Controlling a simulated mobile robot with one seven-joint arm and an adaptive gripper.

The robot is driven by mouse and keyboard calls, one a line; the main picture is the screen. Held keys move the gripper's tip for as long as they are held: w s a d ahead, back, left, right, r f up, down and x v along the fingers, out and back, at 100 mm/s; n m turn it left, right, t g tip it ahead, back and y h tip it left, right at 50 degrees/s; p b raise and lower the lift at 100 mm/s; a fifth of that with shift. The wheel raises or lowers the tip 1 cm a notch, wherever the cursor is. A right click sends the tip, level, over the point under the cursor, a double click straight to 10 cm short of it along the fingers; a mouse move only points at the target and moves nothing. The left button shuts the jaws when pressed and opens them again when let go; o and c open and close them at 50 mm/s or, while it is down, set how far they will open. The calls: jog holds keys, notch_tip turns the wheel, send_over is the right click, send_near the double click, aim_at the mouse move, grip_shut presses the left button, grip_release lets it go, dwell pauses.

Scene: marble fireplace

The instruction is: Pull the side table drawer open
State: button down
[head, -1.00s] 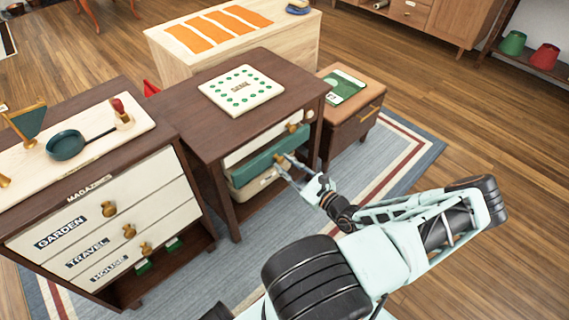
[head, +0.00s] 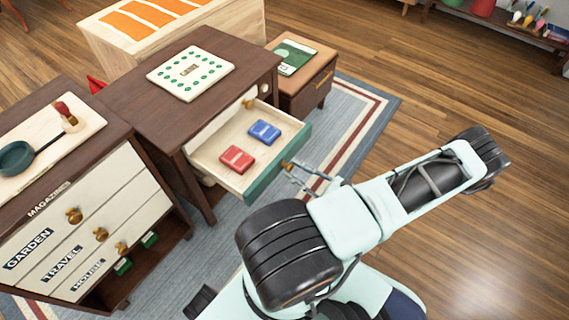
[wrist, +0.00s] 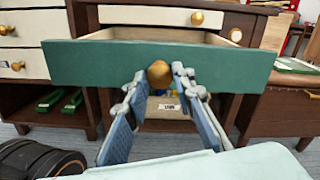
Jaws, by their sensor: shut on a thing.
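The side table (head: 137,80) is dark brown, left of centre in the head view. Its green-fronted drawer (head: 262,181) stands well out, showing a pale interior with a red box (head: 237,159) and a blue box (head: 264,132). In the wrist view the green front (wrist: 235,65) spans the picture, with a round gold knob (wrist: 159,73) at its middle. My gripper (wrist: 158,79) is shut on this knob, one finger on each side. It also shows in the head view (head: 293,170), just outside the drawer front.
A magazine cabinet (head: 100,205) with several labelled drawers stands at left. A small brown cabinet (head: 309,90) with a green book on top stands right of the table. A blue rug (head: 375,90) lies beneath; the wooden floor at right is clear.

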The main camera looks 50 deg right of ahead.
jog(key=shift+s, duration=0.6)
jog(key=c, duration=1.6)
grip_release()
jog(key=s, duration=0.8)
jog(key=s+d, duration=0.1)
jog(key=s, duration=0.3)
